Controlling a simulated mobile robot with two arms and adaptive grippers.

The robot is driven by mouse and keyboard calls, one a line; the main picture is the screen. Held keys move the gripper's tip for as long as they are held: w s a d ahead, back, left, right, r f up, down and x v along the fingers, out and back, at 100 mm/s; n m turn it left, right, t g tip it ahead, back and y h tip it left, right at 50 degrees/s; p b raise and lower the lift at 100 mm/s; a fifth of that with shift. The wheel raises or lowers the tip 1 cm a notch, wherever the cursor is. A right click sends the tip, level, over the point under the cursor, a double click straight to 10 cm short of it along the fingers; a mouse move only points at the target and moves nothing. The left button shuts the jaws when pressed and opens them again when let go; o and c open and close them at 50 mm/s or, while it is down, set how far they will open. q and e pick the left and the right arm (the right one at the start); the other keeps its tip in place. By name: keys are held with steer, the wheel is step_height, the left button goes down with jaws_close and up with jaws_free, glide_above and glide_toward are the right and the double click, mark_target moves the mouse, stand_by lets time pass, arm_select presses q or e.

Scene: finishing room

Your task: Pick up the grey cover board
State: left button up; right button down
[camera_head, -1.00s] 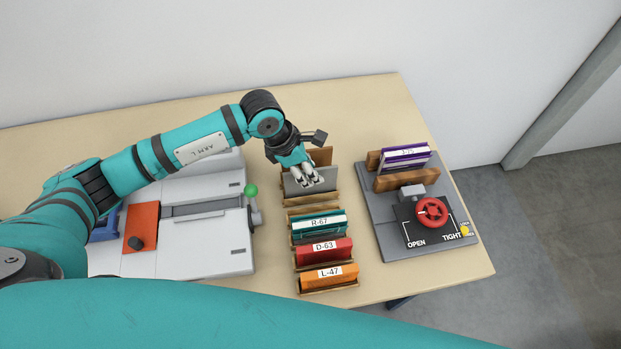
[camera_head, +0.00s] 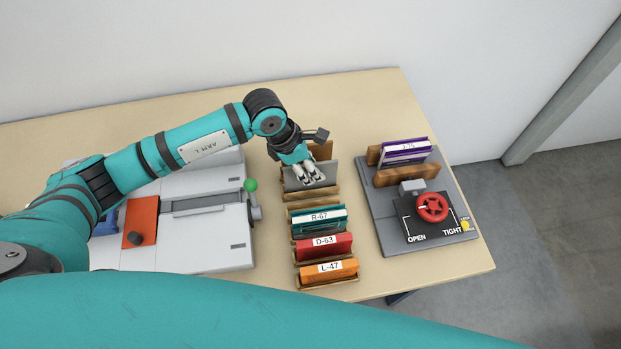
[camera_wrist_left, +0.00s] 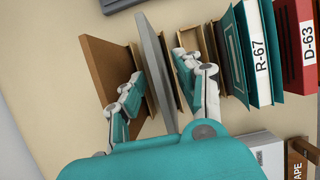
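The grey cover board (camera_head: 327,172) stands upright in the rear part of the wooden rack (camera_head: 334,194). In the left wrist view, the grey cover board (camera_wrist_left: 153,60) stands between the two fingers of my left gripper (camera_wrist_left: 162,88), one finger on each side. The fingers look spread, with narrow gaps to the board. In the head view my left gripper (camera_head: 311,177) is over the board and hides part of it. My right gripper is not in view.
A brown board (camera_wrist_left: 105,70) stands behind the grey one. Teal R-67 (camera_head: 320,225), red D-63 (camera_head: 340,245) and orange L-47 (camera_head: 345,273) books stand in front. Right is a press (camera_head: 375,215) holding a purple book (camera_head: 405,154); left is a pale grey machine (camera_head: 205,245).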

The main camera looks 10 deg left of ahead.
arm_select(q)
steer(key=shift+c, duration=0.4)
jaws_close()
